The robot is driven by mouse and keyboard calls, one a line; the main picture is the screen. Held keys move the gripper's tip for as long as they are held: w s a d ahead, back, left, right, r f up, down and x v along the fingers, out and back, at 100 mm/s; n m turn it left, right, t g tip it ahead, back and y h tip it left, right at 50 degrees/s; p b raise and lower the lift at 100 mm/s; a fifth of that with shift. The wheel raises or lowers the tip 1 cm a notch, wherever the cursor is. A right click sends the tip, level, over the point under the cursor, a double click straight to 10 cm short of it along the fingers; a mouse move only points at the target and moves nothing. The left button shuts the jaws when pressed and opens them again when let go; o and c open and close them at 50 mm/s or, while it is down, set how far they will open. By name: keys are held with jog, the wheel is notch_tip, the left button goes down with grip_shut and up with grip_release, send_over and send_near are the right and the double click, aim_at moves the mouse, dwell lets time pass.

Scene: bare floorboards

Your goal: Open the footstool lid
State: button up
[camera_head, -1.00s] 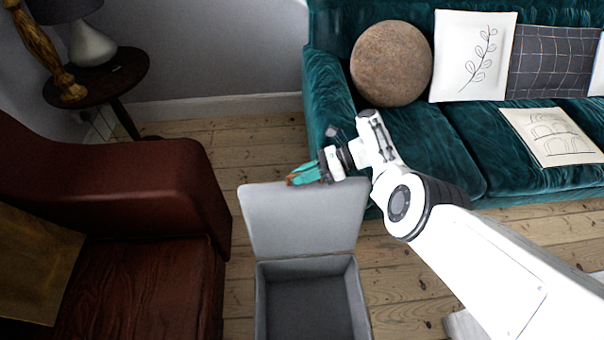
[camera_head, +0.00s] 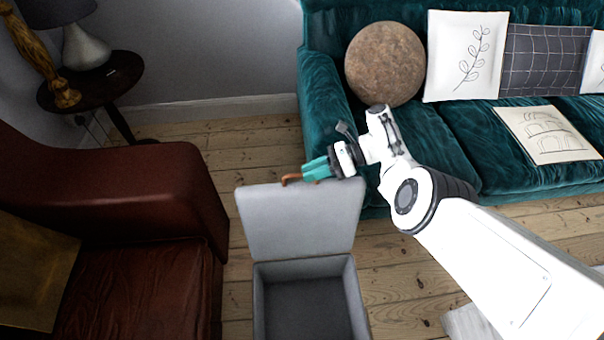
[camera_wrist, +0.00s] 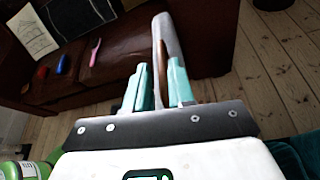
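The grey footstool (camera_head: 259,300) stands on the floor in the head view. Its lid (camera_head: 300,222) stands up at the back, and the grey inside of the box shows empty. A brown handle (camera_head: 291,179) sits at the lid's top edge. My gripper (camera_head: 308,170), with teal fingers, is at the lid's top edge, just right of the handle. In the wrist view the fingers (camera_wrist: 160,80) are apart, with the lid's edge (camera_wrist: 166,30) beyond them and the brown handle (camera_wrist: 163,58) showing in and past the gap. I see no grip on either.
A dark red armchair (camera_head: 150,200) stands left of the footstool, close to it. A teal sofa (camera_head: 425,140) with cushions is behind and right. A small round table (camera_head: 110,85) with a lamp is at the back left. Bare floorboards (camera_head: 240,150) lie between.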

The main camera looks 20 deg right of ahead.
jog(key=v, duration=0.7)
dwell(0.4)
